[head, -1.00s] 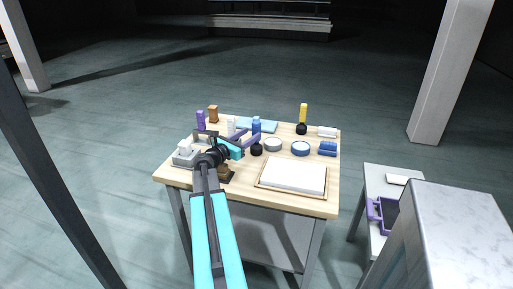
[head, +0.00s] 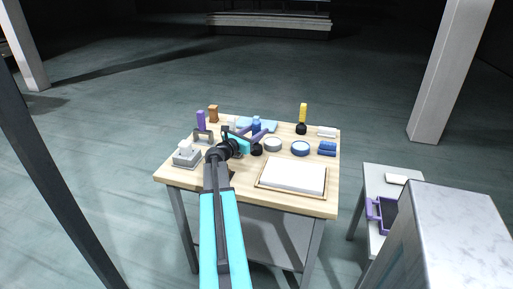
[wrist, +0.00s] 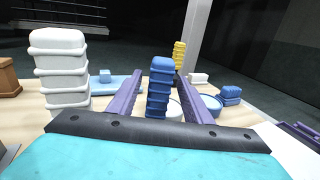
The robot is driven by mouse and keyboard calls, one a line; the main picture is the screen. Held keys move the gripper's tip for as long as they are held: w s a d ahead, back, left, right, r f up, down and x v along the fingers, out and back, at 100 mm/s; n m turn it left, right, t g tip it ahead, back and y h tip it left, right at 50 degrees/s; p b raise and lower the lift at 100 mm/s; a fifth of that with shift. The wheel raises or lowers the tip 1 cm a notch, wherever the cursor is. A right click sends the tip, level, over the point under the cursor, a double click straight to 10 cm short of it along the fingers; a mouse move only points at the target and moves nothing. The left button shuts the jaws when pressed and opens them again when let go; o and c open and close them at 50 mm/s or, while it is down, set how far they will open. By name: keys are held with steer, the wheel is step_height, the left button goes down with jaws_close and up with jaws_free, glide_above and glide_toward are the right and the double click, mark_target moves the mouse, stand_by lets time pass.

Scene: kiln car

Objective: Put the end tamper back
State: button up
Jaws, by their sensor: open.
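A tool with a ribbed blue handle (head: 256,124) and a dark round foot (head: 257,150) stands upright on the wooden table. I cannot tell for certain which tool is the end tamper. My gripper (head: 256,130) is open, with its purple fingers reaching toward the blue handle. In the wrist view, the blue handle (wrist: 160,85) shows between the two fingers of my gripper (wrist: 158,82), with space on both sides. Its foot is hidden there by my gripper's body. A similar tool with a yellow handle (head: 303,112) stands upright at the back right.
A ribbed white handle (wrist: 60,70) stands close left of my fingers. A light blue mat (head: 268,126), a pale ring (head: 273,144), a blue-rimmed dish (head: 300,148) and a blue block (head: 327,149) lie around. A framed white slab (head: 293,176) lies in front. A side stand holds a purple tray (head: 374,212).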

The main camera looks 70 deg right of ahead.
jaws_close()
steer(key=shift+r, duration=0.1)
stand_by(0.4)
steer(key=shift+r+p, duration=1.1)
steer(key=shift+r, duration=0.3)
steer(key=s+a+r+p, duration=0.1)
steer(key=s+a, duration=0.1)
steer(key=a, duration=0.4)
steer(key=s+a+r+p, duration=0.1)
steer(key=s+a+p, duration=0.1)
steer(key=a, duration=0.4)
steer(key=shift+s+a, duration=0.2)
steer(key=shift+s, duration=0.1)
steer(key=shift+r+p, duration=0.1)
steer(key=shift+p, duration=0.35)
steer(key=p, duration=0.6)
steer(key=shift+a, duration=0.2)
